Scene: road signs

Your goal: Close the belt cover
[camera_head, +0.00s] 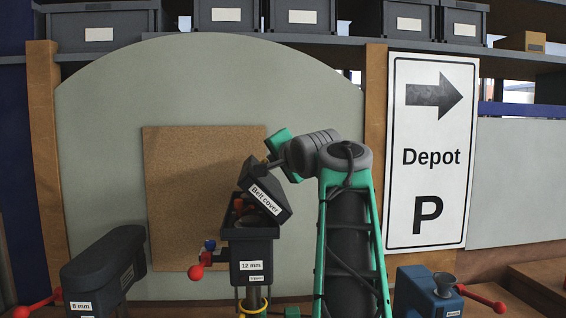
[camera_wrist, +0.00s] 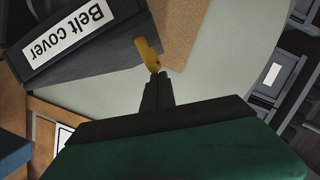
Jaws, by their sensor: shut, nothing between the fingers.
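The dark grey belt cover (camera_head: 268,195), labelled "Belt cover", stands tilted open over the 12 mm machine (camera_head: 251,252). Orange and red parts show in the opening beneath it. My gripper (camera_head: 256,164) is at the cover's upper edge, reaching in from the right, with its tips partly hidden. In the wrist view the cover (camera_wrist: 105,53) fills the upper left.
A machine labelled 8 mm (camera_head: 103,268) with a red-knobbed handle stands at left. A blue machine (camera_head: 428,293) stands at lower right. Behind are a cork board (camera_head: 180,200), a Depot sign (camera_head: 431,152) and a shelf of grey bins (camera_head: 225,15).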

